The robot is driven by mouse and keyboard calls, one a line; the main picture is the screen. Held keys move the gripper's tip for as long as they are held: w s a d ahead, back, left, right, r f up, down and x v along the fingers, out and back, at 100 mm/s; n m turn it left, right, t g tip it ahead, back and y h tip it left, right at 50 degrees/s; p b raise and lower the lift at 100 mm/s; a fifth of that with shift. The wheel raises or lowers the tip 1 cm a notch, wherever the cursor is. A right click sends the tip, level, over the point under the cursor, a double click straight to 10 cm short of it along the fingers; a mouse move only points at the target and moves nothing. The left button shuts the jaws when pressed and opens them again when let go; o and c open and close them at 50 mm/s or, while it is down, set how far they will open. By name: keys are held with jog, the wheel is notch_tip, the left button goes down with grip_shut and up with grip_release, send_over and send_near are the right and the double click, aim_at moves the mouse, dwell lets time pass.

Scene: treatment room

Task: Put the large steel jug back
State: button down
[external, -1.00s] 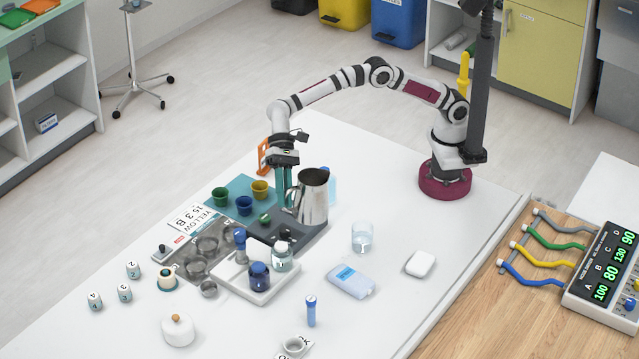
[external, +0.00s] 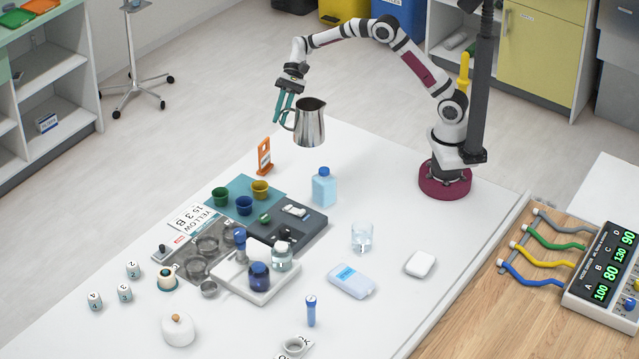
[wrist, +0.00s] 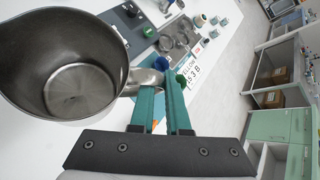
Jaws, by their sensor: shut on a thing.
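The large steel jug (external: 310,124) hangs upright in the air above the far part of the white table, held by its handle. It also shows in the wrist view (wrist: 70,62), large at the upper left, with its open mouth toward the camera and its inside empty. My gripper (external: 287,112) has green fingers and is shut on the jug's handle. In the wrist view the fingers (wrist: 160,108) pinch the handle to the right of the jug's body.
A dark grey tray (external: 308,222) holds small items. Beside it are a teal mat with green, blue and yellow cups (external: 260,190), a blue-capped bottle (external: 324,187) and an orange stand (external: 264,157). A glass beaker (external: 362,238) stands nearer. The table's far right is clear.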

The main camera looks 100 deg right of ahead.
jog(key=s+d+m+t+h, duration=0.2)
jog(key=s+d+m+t, duration=0.15)
jog(key=s+d, duration=1.35)
jog(key=shift+m+g, duration=0.35)
jog(key=shift+w+a+f, duration=1.15)
jog(key=shift+w+f, duration=0.45)
jog(key=shift+f, duration=1)
jog(key=shift+w+a+f, duration=1.1)
jog(key=shift+w+f, duration=0.5)
jog(key=shift+f, duration=0.95)
jog(key=shift+w+a+f, duration=1.15)
jog(key=shift+w+f, duration=0.45)
jog(key=shift+f, duration=1.15)
jog(key=c, duration=0.9)
grip_release()
